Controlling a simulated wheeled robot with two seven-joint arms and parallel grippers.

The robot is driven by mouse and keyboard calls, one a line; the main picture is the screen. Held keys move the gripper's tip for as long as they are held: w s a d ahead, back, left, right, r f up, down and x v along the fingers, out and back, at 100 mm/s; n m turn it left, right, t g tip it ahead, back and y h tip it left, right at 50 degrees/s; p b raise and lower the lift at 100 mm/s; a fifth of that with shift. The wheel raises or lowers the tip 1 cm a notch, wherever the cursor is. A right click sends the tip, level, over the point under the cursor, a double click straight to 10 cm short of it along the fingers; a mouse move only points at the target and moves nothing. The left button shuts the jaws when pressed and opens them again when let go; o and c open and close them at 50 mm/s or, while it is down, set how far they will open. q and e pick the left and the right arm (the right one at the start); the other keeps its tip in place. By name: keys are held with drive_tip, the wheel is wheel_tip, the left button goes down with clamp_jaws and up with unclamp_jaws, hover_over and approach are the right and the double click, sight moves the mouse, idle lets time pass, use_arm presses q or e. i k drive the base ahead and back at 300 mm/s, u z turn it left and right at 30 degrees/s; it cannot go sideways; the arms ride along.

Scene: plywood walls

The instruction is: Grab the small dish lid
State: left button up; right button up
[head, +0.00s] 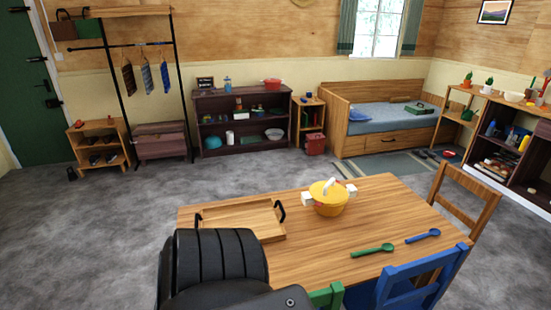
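A yellow dish (328,205) with white side handles stands on the wooden table. A yellow lid (319,189) with a raised white handle appears to sit on top of it. A smaller red dish (272,84) stands on top of the dark shelf at the back; it is too small to tell whether its top is a separate lid. Neither of my grippers can be made out. Black parts of my own body cover the table's near left corner.
A wooden tray (240,219) with black handles lies on the table's left side. A green spoon (372,250) and a blue spoon (423,236) lie at the right. A blue chair (425,279) and a wooden chair (465,199) stand against the table. Grey floor (110,235) is clear at left.

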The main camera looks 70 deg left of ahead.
sight(331, 192)
drive_tip(key=u, duration=1.2)
drive_tip(key=i, duration=0.4)
drive_tip(key=z, duration=0.45)
